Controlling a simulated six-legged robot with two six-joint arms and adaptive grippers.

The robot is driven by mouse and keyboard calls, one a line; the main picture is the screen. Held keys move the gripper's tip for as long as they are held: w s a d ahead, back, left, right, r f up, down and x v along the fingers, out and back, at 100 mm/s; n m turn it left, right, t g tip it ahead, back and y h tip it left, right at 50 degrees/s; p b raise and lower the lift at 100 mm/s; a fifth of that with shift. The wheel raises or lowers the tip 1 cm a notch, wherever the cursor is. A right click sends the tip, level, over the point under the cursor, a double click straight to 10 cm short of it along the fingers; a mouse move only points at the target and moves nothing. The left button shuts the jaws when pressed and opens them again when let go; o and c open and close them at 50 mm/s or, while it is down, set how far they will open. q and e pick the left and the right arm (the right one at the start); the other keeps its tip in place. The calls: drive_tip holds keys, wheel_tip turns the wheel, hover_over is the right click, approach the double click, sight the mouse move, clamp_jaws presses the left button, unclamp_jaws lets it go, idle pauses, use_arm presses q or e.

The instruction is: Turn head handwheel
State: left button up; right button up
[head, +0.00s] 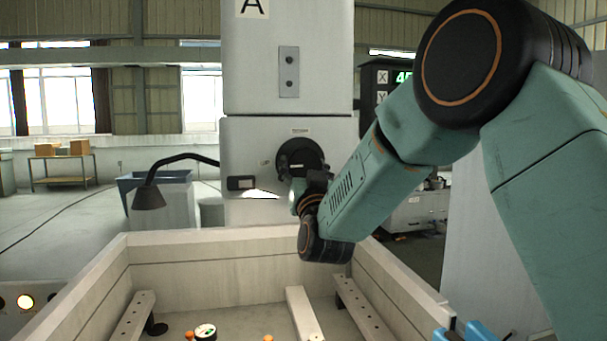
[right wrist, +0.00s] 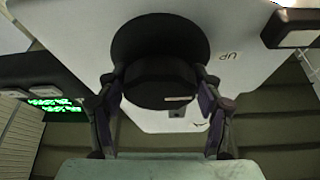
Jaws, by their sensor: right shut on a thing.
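The head handwheel (head: 303,152) is a black round wheel on the front of the grey machine head (head: 245,145). Its lower part is hidden behind my right gripper (head: 314,183) in the head view. In the right wrist view the handwheel (right wrist: 160,38) shows as a black disc with a thick round hub standing out from it. The fingers of my right gripper (right wrist: 160,84) lie on either side of this hub and are shut on it. My left gripper is in neither view.
A pale open tank (head: 200,262) with rails and small loose parts lies below the head. A black lamp (head: 149,197) on a bent arm stands left of the handwheel. A display with green digits (head: 402,77) is behind my right arm.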

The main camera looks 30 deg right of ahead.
drive_tip(key=shift+r+m+h, duration=0.15)
drive_tip(key=shift+m+h, duration=0.15)
drive_tip(key=shift+m, duration=0.2)
drive_tip(key=o, duration=1.2)
drive_tip(key=shift+s, duration=0.15)
drive_tip(key=shift+c, duration=0.2)
drive_tip(key=v, duration=1.2)
